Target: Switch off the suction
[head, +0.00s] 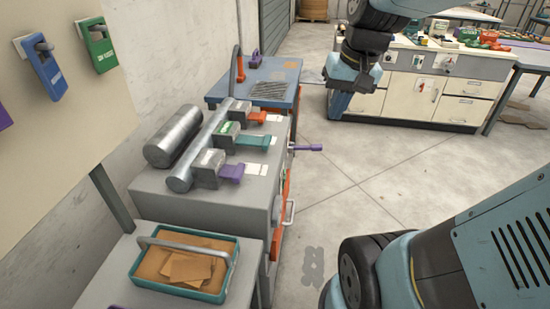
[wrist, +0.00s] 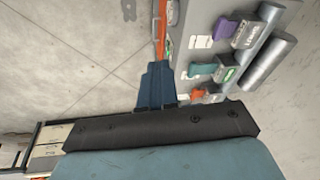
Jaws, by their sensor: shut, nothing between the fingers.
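A grey cabinet (head: 165,195) carries a row of three grey switch blocks with coloured handles: purple (head: 231,173), teal (head: 254,142) and orange (head: 277,118). White labels lie by them; I cannot read which is the suction. The wrist view shows the purple (wrist: 225,27), teal (wrist: 203,69) and orange (wrist: 197,93) handles at the right. A purple lever (head: 308,148) sticks out from the cabinet's front. My gripper (head: 340,104) hangs over the floor, right of the cabinet and apart from all handles. Its blue fingers (wrist: 157,72) are shut and empty.
Two metal cylinders (head: 174,138) lie behind the handles. A teal tray (head: 190,290) of brown pieces stands in front, and a blue table (head: 225,93) with an orange lever stands behind. A cream cabinet bench (head: 450,100) is at the back right. The middle floor is clear.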

